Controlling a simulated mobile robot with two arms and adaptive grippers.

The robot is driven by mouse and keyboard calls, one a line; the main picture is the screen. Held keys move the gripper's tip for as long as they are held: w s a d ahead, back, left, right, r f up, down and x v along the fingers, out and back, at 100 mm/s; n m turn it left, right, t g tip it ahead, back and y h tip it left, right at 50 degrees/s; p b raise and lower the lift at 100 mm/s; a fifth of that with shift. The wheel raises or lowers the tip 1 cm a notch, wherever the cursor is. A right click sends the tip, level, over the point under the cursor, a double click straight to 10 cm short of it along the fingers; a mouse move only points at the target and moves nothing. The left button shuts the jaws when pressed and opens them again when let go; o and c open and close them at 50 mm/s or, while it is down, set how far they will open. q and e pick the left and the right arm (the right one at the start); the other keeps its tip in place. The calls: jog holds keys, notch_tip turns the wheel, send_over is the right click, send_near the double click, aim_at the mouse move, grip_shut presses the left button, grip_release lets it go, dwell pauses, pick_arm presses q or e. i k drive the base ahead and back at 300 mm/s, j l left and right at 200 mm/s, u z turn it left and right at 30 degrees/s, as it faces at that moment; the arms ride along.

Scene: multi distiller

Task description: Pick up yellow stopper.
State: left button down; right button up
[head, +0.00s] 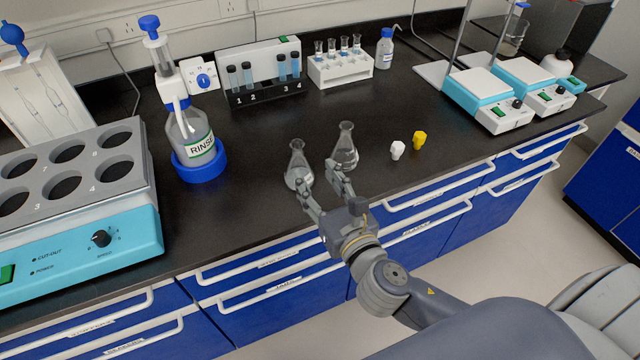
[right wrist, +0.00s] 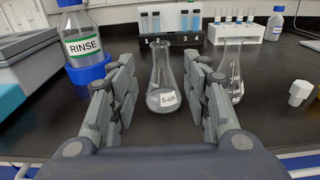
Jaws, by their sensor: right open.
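The yellow stopper (head: 419,140) stands on the black bench near its front edge, just right of a white stopper (head: 397,150). My right gripper (head: 318,190) is open at the bench's front edge, well to the left of both stoppers. My left gripper is in neither view.
A second flask (head: 346,148) stands right of the first flask. A RINSE bottle (head: 190,135) in a blue base, a tube rack (head: 260,75) and a white vial rack (head: 340,68) stand behind. Hotplates (head: 487,100) are at the back right. The bench around the stoppers is clear.

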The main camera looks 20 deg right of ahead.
aim_at(419, 137)
jog(key=z, duration=1.35)
